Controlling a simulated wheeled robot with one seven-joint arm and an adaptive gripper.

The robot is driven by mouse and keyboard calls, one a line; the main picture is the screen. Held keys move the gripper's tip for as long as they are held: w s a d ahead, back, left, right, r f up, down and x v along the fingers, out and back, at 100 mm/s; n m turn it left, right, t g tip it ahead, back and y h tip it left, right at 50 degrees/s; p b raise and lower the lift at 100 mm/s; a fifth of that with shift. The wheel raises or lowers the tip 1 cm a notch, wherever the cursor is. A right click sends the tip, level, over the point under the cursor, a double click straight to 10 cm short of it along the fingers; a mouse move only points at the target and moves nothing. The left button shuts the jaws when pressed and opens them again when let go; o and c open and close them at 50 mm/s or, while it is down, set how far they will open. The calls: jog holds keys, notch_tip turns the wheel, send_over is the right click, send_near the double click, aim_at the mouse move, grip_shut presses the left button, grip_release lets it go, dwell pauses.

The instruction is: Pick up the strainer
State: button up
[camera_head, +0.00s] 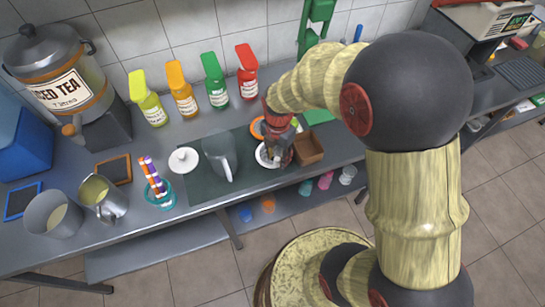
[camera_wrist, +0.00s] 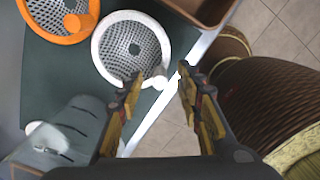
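Two strainers with grey mesh lie on the dark green mat (camera_wrist: 40,75). The white-rimmed strainer (camera_wrist: 130,45) is nearest my gripper; its short white handle points down toward the gap between the fingertips in the wrist view. The orange-rimmed strainer (camera_wrist: 60,18) lies to its left, cut off by the picture edge. In the head view the white strainer (camera_head: 263,157) and the orange strainer (camera_head: 257,128) are partly covered by my gripper (camera_head: 280,150). In the wrist view my gripper (camera_wrist: 160,78) is open, with nothing held between its fingers.
A grey pitcher (camera_head: 220,152) stands left of the white strainer. A brown box (camera_head: 308,147) stands to its right. A white lidded pot (camera_head: 183,160), a cup of markers (camera_head: 160,195) and several colored bottles (camera_head: 214,82) stand farther off. The counter's front edge is close by.

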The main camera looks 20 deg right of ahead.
notch_tip(320, 180, down, 2)
jog(key=shift+f, duration=0.1)
jog(key=shift+c, duration=0.4)
jog(key=c, duration=0.7)
grip_shut()
